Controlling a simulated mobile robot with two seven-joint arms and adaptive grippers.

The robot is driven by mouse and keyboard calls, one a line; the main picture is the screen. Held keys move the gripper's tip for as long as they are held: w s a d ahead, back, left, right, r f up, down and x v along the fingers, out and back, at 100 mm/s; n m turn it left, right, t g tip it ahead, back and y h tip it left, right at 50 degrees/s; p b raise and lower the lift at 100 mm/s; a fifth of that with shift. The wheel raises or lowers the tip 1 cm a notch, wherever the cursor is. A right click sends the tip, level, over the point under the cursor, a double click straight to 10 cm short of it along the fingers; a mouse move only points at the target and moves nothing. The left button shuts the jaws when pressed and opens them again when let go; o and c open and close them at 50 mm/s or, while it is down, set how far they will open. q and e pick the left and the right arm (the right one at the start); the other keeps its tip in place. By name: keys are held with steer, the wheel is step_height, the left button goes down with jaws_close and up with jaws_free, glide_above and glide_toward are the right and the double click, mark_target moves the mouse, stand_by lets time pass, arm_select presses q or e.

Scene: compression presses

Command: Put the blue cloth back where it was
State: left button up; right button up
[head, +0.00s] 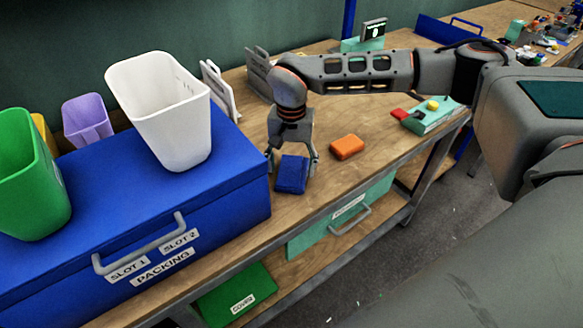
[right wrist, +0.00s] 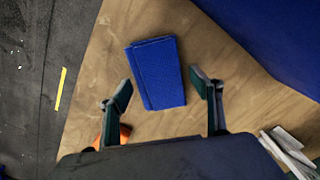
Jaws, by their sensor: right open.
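The blue cloth (head: 292,174) is a folded rectangle lying flat on the wooden workbench, just right of the large blue packing box (head: 231,197). It also shows in the right wrist view (right wrist: 157,74), beyond and between the fingertips. My right gripper (head: 292,168) is open and empty, pointing down over the cloth, with a finger on either side of it. In the right wrist view the open fingers (right wrist: 165,92) show apart from the cloth. My left gripper is not in view.
An orange block (head: 346,147) lies right of the cloth. A white bin (head: 165,110), a green bin (head: 30,175) and a purple bin (head: 87,121) stand at the left. A teal device with red and yellow buttons (head: 434,116) sits further right. The bench's front edge is close to the cloth.

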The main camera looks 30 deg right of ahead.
mark_target(291, 171)
step_height(291, 171, up, 11)
steer(key=shift+p, duration=0.35)
stand_by(0.5)
